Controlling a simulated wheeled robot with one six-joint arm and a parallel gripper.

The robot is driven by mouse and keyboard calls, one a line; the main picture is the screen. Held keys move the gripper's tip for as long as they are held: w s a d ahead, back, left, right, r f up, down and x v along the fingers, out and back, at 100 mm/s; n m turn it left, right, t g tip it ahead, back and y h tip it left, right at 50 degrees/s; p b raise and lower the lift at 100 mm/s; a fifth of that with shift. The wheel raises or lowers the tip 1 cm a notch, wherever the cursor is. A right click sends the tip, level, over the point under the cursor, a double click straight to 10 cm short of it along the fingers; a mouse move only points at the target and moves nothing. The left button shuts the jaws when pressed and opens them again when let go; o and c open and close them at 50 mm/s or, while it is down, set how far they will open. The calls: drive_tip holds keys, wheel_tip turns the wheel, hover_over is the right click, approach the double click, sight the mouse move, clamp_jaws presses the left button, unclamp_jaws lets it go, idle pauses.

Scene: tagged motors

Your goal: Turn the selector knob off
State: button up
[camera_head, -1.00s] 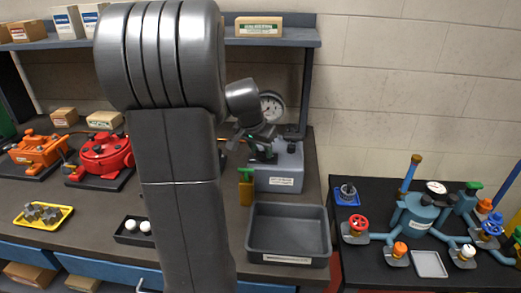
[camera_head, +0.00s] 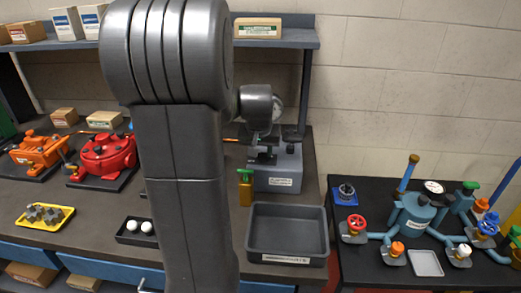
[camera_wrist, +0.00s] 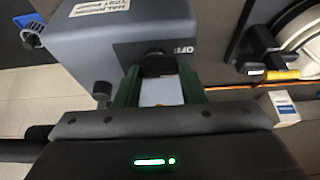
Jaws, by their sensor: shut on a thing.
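The grey test pump box (camera_head: 284,170) stands at the right end of the long bench, with a white label on its front. It also shows in the wrist view (camera_wrist: 135,38), with a label and part of the word "OFF". The dark selector knob (camera_wrist: 157,62) sits on the box between the two green fingers of my gripper (camera_wrist: 160,88). My gripper (camera_head: 262,156) is shut on the knob. Its fingers hide the knob's sides, and I cannot tell its exact pointer position. In the head view the wrist hides the knob.
An empty grey tray (camera_head: 288,258) lies in front. A black table (camera_head: 352,270) with a blue valve assembly stands to the right.

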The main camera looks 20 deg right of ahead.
drive_tip(key=o, duration=1)
drive_tip(key=shift+r, duration=0.1)
drive_tip(key=v, duration=1.3)
drive_tip(key=shift+s+a+r, duration=0.15)
drive_tip(key=shift+s+r, duration=0.05)
drive_tip(key=shift+r, duration=0.05)
drive_tip(key=x, duration=1.4)
drive_tip(key=shift+r, duration=0.1)
